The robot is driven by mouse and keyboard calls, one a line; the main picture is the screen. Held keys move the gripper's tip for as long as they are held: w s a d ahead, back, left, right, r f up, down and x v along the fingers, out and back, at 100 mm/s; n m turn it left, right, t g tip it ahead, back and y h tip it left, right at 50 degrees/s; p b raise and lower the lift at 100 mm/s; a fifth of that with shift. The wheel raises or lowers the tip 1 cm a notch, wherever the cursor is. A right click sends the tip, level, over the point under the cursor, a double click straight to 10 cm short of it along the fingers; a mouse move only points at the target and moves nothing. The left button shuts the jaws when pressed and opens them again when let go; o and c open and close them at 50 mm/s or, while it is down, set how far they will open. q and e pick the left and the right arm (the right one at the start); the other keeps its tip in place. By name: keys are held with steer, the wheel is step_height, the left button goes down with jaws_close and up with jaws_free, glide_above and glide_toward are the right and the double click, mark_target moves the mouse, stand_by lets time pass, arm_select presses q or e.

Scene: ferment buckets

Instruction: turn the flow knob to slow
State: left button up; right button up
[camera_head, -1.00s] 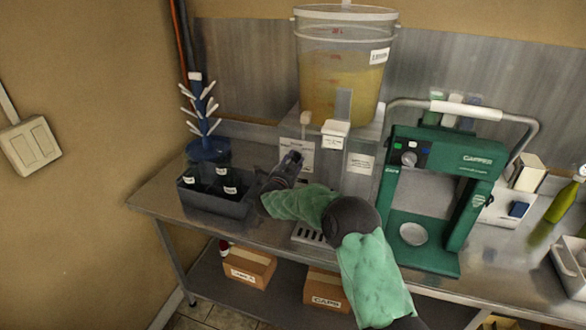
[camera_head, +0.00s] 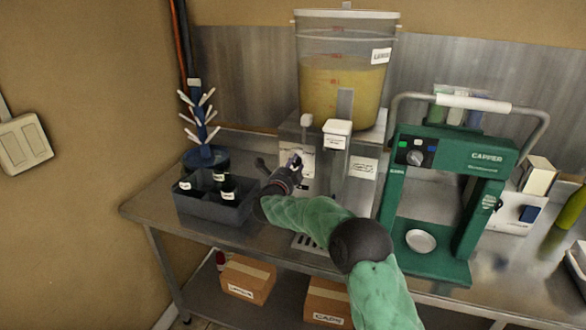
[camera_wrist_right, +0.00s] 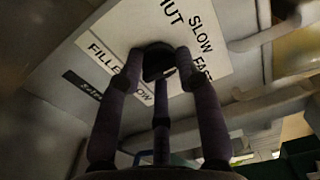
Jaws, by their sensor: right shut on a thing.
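The black flow knob (camera_wrist_right: 157,58) sits on a white label plate (camera_wrist_right: 130,45) marked "FILLER FLOW", "SLOW" and "FAST", with part of another word ending in "UT". My right gripper (camera_wrist_right: 158,75) is shut on the knob, its dark fingers around it in the right wrist view. Which word the knob points to I cannot tell. In the head view my right gripper (camera_head: 293,168) is at the front of the filler (camera_head: 361,168), under the bucket of amber liquid (camera_head: 338,85), and hides the knob. My left gripper is not in view.
A grey crate with dark bottles (camera_head: 207,210) stands close left of my right gripper. A blue drying tree (camera_head: 205,155) stands behind it. A green capper (camera_head: 440,255) stands right of the filler. Cardboard boxes (camera_head: 246,280) lie on the lower shelf.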

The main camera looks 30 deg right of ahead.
steer(key=shift+s+d, duration=0.15)
steer(key=shift+d, duration=0.05)
steer(key=o, duration=1)
steer(key=shift+o, duration=0.8)
steer(key=shift+d, duration=0.1)
steer(key=shift+s+a, duration=0.25)
steer(key=shift+a, duration=0.25)
steer(key=v, duration=1.1)
